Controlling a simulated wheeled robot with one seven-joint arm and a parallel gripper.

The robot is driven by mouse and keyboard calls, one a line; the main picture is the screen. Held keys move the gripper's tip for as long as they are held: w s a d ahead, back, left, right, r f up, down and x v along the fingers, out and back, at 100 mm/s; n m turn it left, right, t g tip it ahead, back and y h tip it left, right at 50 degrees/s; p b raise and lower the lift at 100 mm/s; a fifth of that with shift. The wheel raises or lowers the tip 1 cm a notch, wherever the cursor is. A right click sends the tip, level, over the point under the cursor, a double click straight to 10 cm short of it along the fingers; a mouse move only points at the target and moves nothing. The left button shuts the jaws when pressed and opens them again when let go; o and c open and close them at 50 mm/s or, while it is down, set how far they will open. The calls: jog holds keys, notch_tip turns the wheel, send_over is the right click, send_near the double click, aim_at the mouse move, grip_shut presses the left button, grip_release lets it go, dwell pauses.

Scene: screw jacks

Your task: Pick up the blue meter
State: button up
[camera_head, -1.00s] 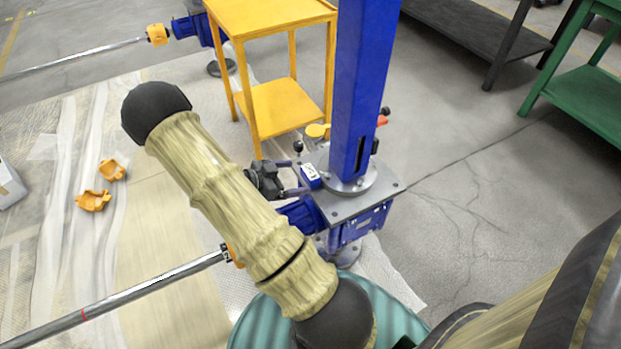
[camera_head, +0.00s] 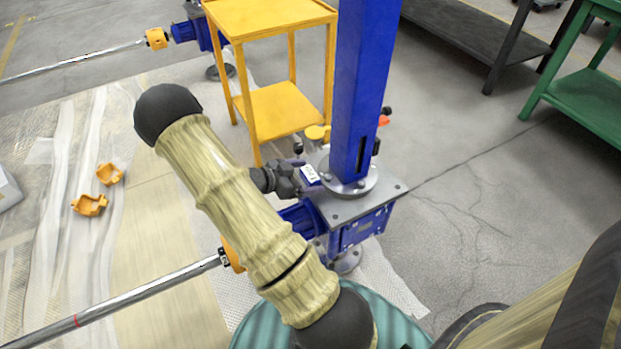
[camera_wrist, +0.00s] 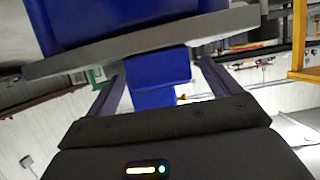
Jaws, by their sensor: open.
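The blue meter (camera_head: 311,175) is a small blue box with a white label on its face. In the head view it is on the grey plate of the near blue screw jack (camera_head: 361,222), left of the column. My gripper (camera_head: 300,179) is open just left of the meter, level with it. In the wrist view a blue block that looks like the meter (camera_wrist: 155,70) lies between my two open fingers (camera_wrist: 160,77), with gaps on both sides. Whether either finger touches it is hidden in the head view.
The tall blue column (camera_head: 362,100) stands right behind the meter. A yellow table (camera_head: 275,110) stands behind it. A silver shaft (camera_head: 120,300) runs left from the jack. Orange coupling halves (camera_head: 90,205) lie on the floor at left. The floor at right is clear.

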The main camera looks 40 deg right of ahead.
aim_at(305, 175)
jog(key=c, duration=1.3)
jog(key=shift+o, duration=0.2)
notch_tip(305, 175, up, 10)
jog(key=p, duration=0.4)
jog(key=shift+p, duration=0.3)
